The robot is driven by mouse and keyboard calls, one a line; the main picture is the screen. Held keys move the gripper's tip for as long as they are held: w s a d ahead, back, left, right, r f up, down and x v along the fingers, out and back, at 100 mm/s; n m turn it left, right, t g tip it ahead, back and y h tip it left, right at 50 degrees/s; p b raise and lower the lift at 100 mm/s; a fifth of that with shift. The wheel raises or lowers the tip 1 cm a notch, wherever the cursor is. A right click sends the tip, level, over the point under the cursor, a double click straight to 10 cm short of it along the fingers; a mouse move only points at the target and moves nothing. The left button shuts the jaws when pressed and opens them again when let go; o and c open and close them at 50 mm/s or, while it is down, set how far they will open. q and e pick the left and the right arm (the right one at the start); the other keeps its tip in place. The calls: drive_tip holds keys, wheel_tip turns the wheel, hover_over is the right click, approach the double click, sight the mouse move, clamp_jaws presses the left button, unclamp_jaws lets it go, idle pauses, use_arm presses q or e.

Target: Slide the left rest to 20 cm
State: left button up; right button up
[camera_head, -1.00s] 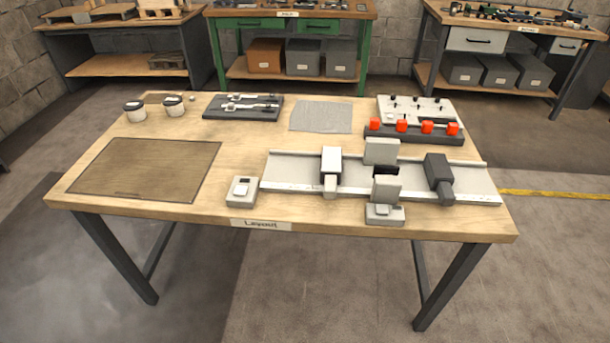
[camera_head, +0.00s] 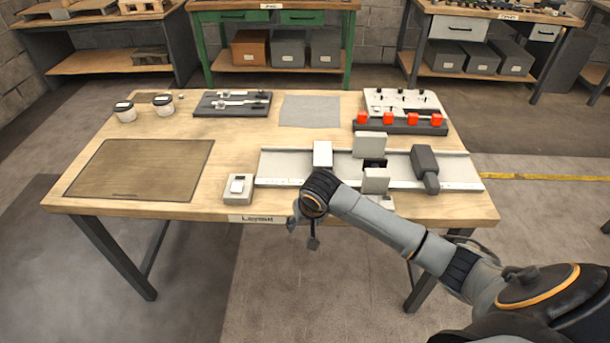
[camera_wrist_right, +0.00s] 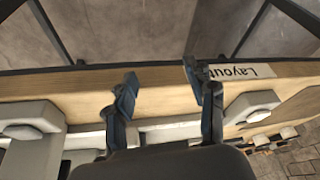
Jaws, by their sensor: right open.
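The left rest (camera_head: 322,153) is a block with a white top on the pale rail (camera_head: 285,160), left of the grey central blocks (camera_head: 372,145). Its lower front is hidden by my right arm. A dark right rest (camera_head: 425,165) sits on the rail's right part. My right gripper (camera_head: 303,232) hangs at the table's front edge, in front of and below the left rest, apart from it. In the right wrist view my right gripper (camera_wrist_right: 165,85) is open and empty, its fingers spread over the wooden table edge. My left gripper is out of view.
A small grey device (camera_head: 238,188) stands left of the rail. A dark base with red knobs (camera_head: 400,122) stands behind the rail. A brown mat (camera_head: 140,170), two jars (camera_head: 163,104) and a dark tool tray (camera_head: 232,103) lie farther left.

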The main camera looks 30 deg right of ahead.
drive_tip(key=w+d+r+m+h, duration=0.15)
drive_tip(key=w+d+r, duration=0.25)
drive_tip(key=r, duration=0.4)
drive_tip(key=m, duration=0.3)
approach(322, 167)
drive_tip(key=s+a+r, duration=0.3)
drive_tip(key=s, duration=0.1)
drive_tip(key=shift+n+h, duration=0.25)
drive_tip(key=p+x, duration=0.1)
drive_tip(key=x, duration=1.3)
drive_tip(key=shift+s+d+p, duration=0.15)
drive_tip(key=shift+s+p, duration=0.05)
drive_tip(key=shift+p, duration=0.2)
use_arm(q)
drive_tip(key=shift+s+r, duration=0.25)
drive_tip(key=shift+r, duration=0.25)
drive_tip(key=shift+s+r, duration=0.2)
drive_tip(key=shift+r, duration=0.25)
use_arm(e)
clamp_jaws()
